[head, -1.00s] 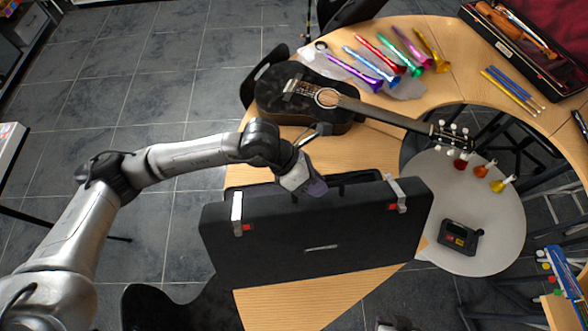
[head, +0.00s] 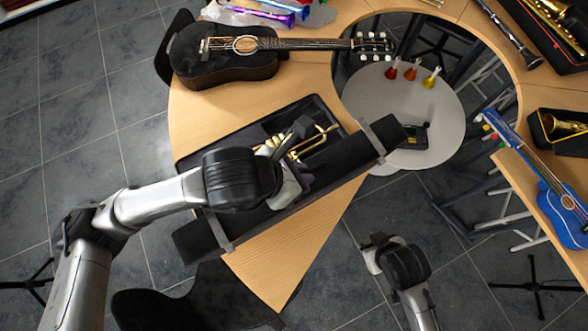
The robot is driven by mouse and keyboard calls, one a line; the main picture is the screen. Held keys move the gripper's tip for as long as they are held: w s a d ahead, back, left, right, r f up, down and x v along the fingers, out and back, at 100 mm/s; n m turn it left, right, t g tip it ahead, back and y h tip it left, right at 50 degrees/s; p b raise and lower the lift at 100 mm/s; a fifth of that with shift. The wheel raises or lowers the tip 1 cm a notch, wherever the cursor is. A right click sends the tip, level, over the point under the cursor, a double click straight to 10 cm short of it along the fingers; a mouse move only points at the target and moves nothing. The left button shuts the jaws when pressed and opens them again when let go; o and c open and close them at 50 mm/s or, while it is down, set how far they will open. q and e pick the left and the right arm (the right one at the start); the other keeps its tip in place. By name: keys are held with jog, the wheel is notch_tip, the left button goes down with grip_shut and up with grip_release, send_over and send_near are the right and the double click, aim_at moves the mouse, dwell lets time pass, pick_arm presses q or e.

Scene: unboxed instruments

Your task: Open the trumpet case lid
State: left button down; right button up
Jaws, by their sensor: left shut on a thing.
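The black trumpet case (head: 222,146) lies on the wooden table with its lid raised, and a brass trumpet (head: 318,142) shows inside. The lid (head: 346,157) stands up along the case's near side and is seen nearly edge-on, with a light latch (head: 371,134) toward each end. My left gripper (head: 290,186) is at the middle of the lid's edge and is shut on it; my wrist hides the exact contact and part of the case. My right gripper (head: 372,257) is low at the bottom, away from the case, and its jaws are too unclear to read.
An acoustic guitar (head: 225,67) lies behind the case. A round grey table (head: 440,105) with small coloured flasks and a dark device stands to the right. A dark chair (head: 190,310) is close at the near left. A blue guitar (head: 560,205) lies far right.

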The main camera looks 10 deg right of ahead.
pick_arm(q)
jog(key=shift+s+f, duration=0.1)
jog(key=shift+f, duration=0.1)
jog(key=c, duration=1.2)
grip_release()
jog(key=shift+o, duration=0.3)
jog(key=shift+r, duration=0.1)
jog(key=v, duration=1.3)
jog(key=shift+a+r, duration=0.25)
jog(key=shift+r, duration=0.1)
jog(key=shift+s, duration=0.1)
